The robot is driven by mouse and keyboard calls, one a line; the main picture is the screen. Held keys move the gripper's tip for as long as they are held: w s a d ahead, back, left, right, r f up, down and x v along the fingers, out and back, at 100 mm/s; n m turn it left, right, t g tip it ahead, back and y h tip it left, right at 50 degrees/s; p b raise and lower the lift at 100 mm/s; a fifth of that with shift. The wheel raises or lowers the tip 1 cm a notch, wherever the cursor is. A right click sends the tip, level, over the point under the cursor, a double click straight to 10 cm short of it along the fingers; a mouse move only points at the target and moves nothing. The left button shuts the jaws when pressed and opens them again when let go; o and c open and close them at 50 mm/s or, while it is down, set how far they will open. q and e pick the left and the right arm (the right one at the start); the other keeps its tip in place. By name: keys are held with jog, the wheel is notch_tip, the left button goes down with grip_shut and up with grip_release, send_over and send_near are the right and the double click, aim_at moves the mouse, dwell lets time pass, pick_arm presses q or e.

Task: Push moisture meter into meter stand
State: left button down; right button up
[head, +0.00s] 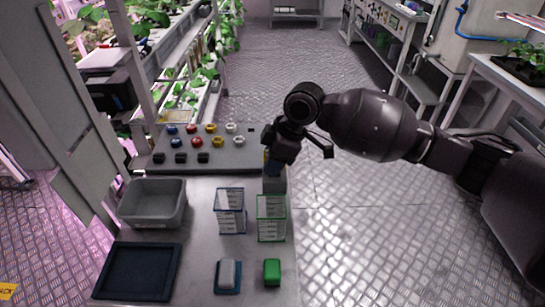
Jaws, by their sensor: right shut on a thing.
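My right gripper (282,150) is over the right edge of the work table, with its arm coming in from the right. It is shut on the moisture meter (272,168), a small dark blue thing with a yellowish edge, mostly hidden by the fingers. A grey block that looks like the meter stand (274,185) is directly below it, behind the green-framed rack. The meter's lower end meets the top of the stand in the picture; I cannot tell how deep it sits. My left gripper is not in view.
Blue-framed (230,211) and green-framed (271,219) racks stand in front of the stand. A grey bin (128,211), a dark tray (101,285), a grey block (228,272) and a green block (272,271) are nearby. Several coloured knob-like pieces (196,142) stand on a dark board behind.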

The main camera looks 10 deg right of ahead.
jog(key=shift+f, duration=0.15)
jog(key=o, duration=1.5)
jog(key=shift+r+p, duration=2.15)
jog(key=shift+r, duration=0.9)
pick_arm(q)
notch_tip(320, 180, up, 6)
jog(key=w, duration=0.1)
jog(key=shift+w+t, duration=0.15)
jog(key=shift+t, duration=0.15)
